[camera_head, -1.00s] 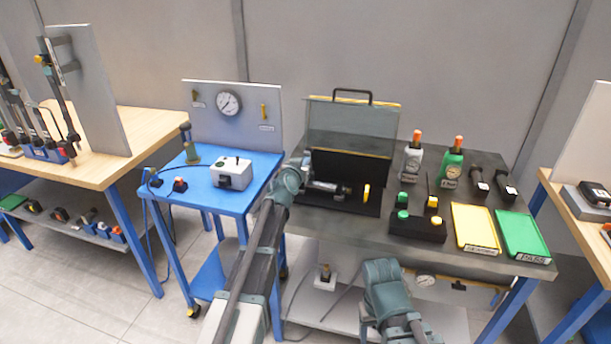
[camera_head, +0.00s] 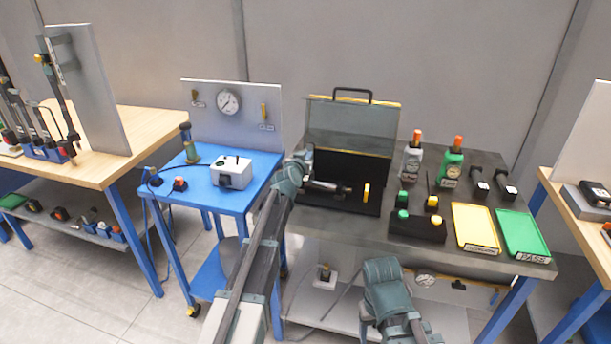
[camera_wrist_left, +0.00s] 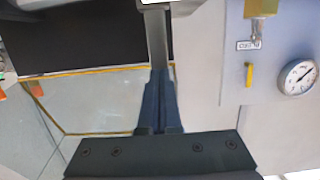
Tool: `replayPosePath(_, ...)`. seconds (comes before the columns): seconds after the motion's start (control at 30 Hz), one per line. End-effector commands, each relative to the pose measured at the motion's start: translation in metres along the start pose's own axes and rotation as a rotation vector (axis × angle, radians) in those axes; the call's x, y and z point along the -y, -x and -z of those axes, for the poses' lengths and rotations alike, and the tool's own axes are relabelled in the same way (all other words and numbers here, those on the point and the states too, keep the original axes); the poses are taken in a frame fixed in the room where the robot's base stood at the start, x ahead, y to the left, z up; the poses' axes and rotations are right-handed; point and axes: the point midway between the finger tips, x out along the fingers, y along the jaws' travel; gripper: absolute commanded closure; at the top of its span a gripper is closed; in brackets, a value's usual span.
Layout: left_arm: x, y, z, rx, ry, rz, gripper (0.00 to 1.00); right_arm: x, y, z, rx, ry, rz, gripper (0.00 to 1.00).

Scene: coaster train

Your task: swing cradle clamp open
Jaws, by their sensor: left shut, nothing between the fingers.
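An open case (camera_head: 350,128) with a clear, yellow-edged lid stands on the dark bench. Its black inside holds an upright yellow lever (camera_head: 366,193), which may belong to the cradle clamp; the clamp itself is too small to make out. My left gripper (camera_head: 345,189) reaches in from the left, low in front of the case's black inside and left of the yellow lever. In the left wrist view its fingers (camera_wrist_left: 160,88) are together and empty. Whether they touch anything is unclear. Part of my right arm shows at the bottom; its gripper is not seen.
Right of the case are a button box (camera_head: 417,226), bottles, a yellow tray (camera_head: 475,229) and a green tray (camera_head: 522,234). A blue cart (camera_head: 205,196) with a gauge panel (camera_head: 258,105) stands to the left. My left forearm crosses the gap between cart and bench.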

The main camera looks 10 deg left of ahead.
Motion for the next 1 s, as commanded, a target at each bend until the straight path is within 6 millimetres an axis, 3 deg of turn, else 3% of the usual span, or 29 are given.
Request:
replayPosePath(0.43,0.000,0.002,0.001,-0.001,0.001,0.001,1.00,0.000,0.001,0.000,0.000,0.000,0.000,0.34)
replayPosePath(1.0,0.000,0.029,0.001,-0.001,0.001,0.001,1.00,-0.001,0.006,0.000,0.000,0.000,0.000,0.34)
